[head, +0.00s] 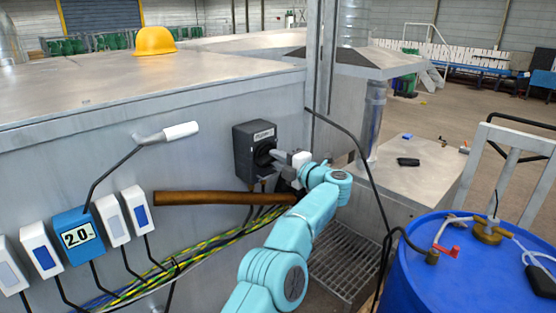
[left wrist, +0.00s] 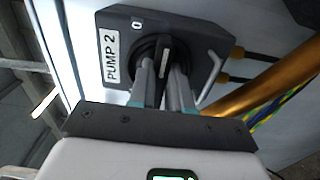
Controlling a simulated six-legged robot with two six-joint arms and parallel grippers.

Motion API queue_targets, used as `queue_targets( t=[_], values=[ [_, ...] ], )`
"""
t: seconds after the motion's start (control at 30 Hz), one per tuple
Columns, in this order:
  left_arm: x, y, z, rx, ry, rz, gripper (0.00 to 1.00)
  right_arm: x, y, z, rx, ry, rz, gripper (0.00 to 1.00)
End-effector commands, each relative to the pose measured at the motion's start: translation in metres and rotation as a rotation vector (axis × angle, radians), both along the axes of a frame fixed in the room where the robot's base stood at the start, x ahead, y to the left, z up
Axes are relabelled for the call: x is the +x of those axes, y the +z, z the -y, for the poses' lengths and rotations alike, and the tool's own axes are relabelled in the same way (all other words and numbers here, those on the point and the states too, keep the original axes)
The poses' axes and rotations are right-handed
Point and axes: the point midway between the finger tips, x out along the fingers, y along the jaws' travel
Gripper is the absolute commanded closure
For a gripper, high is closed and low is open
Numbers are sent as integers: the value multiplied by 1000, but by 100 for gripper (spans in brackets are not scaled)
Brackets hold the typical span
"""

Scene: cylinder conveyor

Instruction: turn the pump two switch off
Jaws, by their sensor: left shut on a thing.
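The pump two switch is a dark grey box with a round black knob, fixed to the metal cabinet wall (head: 252,150) in the head view. In the left wrist view the switch box (left wrist: 118,28) carries a "PUMP 2" label and a "0" mark near one edge. My left gripper (head: 276,157) reaches the front of the switch. Its two fingers (left wrist: 166,75) are shut on the black knob (left wrist: 163,48), one on each side of its raised handle. The fingers hide part of the knob, and I cannot tell its exact setting. My right gripper is not in view.
A copper-coloured pipe (head: 220,198) and striped cables run below the switch. A blue controller reading 20 (head: 76,235) and several white boxes line the wall at left. A blue drum (head: 440,270) stands at right. A yellow hard hat (head: 154,41) lies on the cabinet top.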

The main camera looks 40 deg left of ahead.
Motion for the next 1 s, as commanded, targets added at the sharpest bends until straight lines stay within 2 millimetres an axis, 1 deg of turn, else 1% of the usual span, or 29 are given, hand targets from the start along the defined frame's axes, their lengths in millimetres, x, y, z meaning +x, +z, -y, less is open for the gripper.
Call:
queue_targets(
  t=[0.23, 0.27, 0.3, 0.33, 0.6, 0.7, 0.77, 0.87, 1.0],
  values=[
    [1, -1, 1, -1, -2, -5, 100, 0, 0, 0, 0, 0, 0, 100],
    [1, -1, 1, -1, -2, -5, 75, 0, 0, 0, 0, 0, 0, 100],
    [1, -1, 1, -1, -2, -5, 62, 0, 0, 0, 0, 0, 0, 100],
    [1, -1, 1, -1, -2, -4, 56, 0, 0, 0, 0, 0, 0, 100],
    [0, -1, 1, 0, -1, -2, 56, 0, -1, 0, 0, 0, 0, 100],
    [0, -3, 7, 0, -3, -1, 56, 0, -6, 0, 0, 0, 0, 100],
    [0, -4, 15, 0, -3, 0, 56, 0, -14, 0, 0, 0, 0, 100],
    [-2, -6, 36, 0, -5, 0, 56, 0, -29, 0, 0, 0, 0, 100],
    [-5, -6, 74, 0, -6, 0, 56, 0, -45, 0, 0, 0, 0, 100]
  ],
)
